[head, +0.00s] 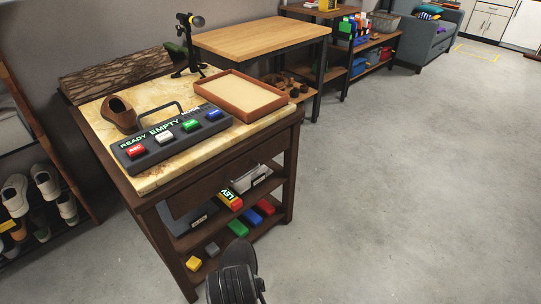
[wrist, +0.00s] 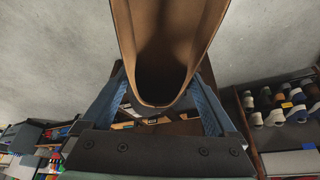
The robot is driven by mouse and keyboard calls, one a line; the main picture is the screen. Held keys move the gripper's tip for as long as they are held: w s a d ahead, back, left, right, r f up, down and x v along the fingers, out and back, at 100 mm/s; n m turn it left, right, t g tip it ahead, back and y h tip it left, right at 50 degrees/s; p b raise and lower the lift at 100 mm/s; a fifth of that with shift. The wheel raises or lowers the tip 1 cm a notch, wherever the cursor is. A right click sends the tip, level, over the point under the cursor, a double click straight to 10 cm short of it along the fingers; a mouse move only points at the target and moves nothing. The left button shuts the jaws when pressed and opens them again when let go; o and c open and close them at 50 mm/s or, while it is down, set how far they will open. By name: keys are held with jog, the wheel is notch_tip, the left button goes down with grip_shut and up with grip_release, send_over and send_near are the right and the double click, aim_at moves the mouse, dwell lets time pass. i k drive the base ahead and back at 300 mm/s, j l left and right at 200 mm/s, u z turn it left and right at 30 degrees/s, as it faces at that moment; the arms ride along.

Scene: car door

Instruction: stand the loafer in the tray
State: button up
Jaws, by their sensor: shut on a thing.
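My gripper (wrist: 160,88) is shut on a brown loafer (wrist: 160,50) in the wrist view. Its blue-grey fingers lie on either side of the shoe's rounded end, and the shoe's hollow opening faces the camera. The shoe's far end runs out of the picture. The held loafer and my fingertips do not show in the head view. A shallow tray (head: 282,103) with a brown rim and cream floor lies empty on the bench. Another brown loafer (head: 119,113) stands at the bench's left side, apart from the tray.
A dark button panel (head: 172,139) with coloured buttons and a handle lies in front of the tray. A black stand (head: 188,45) rises behind. Bark-textured boards (head: 115,75) lie along the wall. A shoe rack (head: 40,205) stands left. The floor on the right is clear.

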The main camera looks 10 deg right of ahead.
aim_at(238, 94)
jog(key=i+l+z, duration=0.1)
jog(key=z, duration=0.7)
jog(key=i+z, duration=0.15)
jog(key=z, duration=0.25)
jog(key=i, duration=1.4)
jog(key=i+l+u, duration=0.2)
jog(key=i, duration=0.35)
jog(key=i+l+u, duration=0.2)
jog(key=i, duration=0.35)
